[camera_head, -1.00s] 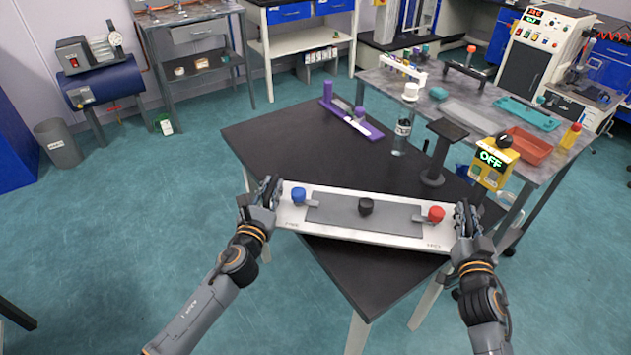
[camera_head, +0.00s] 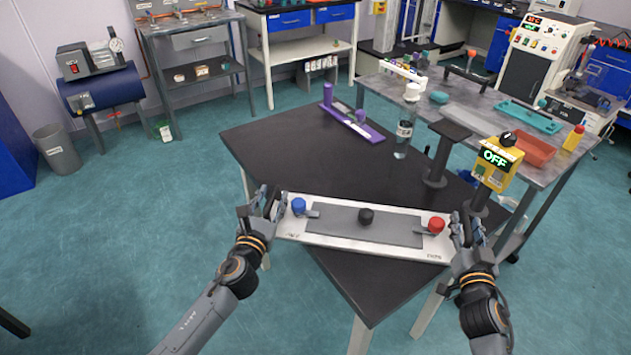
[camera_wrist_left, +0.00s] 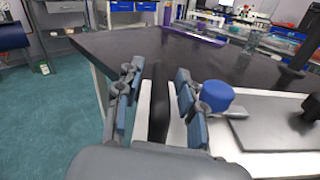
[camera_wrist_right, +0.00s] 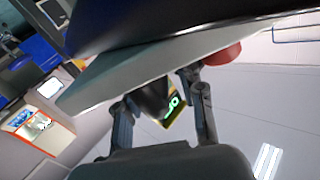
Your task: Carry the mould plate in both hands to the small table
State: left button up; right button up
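The mould plate (camera_head: 330,237) is a long white slab with a grey insert, a blue knob, a black knob and a red knob. It lies flat over the black-topped small table (camera_head: 290,150), its left front part past the table edge. Whether it touches the top is unclear. My left gripper (camera_head: 262,205) is at its left end, fingers spread around a dark end bar (camera_wrist_left: 158,105) with gaps beside it. My right gripper (camera_head: 467,230) is at its right end, fingers spread around a dark bar (camera_wrist_right: 152,95). The red knob shows in the right wrist view (camera_wrist_right: 222,55).
A purple fixture (camera_head: 365,132), a bottle (camera_head: 403,135) and a dark stand (camera_head: 435,178) are on the table's far side. A grey bench (camera_head: 460,95) with several items is behind.

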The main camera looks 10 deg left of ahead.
jog(key=shift+s, duration=0.1)
pick_arm(q)
jog(key=s, duration=1.2)
pick_arm(e)
jog(key=s, duration=1.2)
jog(key=shift+w, duration=0.1)
